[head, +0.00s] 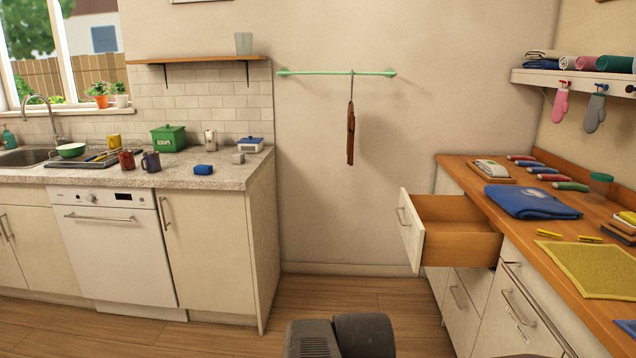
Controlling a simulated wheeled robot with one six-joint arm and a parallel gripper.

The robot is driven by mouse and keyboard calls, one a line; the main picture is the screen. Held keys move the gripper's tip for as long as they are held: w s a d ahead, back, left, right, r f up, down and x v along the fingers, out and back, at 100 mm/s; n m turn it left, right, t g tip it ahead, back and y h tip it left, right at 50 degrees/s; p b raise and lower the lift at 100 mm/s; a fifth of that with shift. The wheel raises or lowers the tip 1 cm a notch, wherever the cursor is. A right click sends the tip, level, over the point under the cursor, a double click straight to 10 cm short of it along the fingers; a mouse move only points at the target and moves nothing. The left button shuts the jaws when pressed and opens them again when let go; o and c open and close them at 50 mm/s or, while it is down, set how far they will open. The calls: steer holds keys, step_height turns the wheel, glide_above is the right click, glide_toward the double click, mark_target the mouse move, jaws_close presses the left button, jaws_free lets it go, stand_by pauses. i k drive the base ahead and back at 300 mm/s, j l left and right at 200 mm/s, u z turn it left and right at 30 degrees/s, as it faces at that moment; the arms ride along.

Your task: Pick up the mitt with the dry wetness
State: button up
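A pink mitt (561,103) hangs from a hook under the wall shelf at the upper right. A grey mitt (595,112) hangs beside it, a little to the right. Both hang above the wooden counter, apart from it. I cannot tell from their looks which mitt is dry or wet. A narrow brown item (351,134) hangs from a hook on the green wall rail; I cannot tell what it is. My gripper is not in view; only a dark grey part of my own body shows at the bottom middle.
The wall shelf (540,76) holds several rolled cloths. An open drawer (412,228) juts out left of the wooden counter (603,210), which carries a folded blue cloth (530,201), a yellow mat (590,268) and several rolls. Free floor (300,296) lies between the two counters.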

mark_target(560, 106)
steer(key=z, duration=1.35)
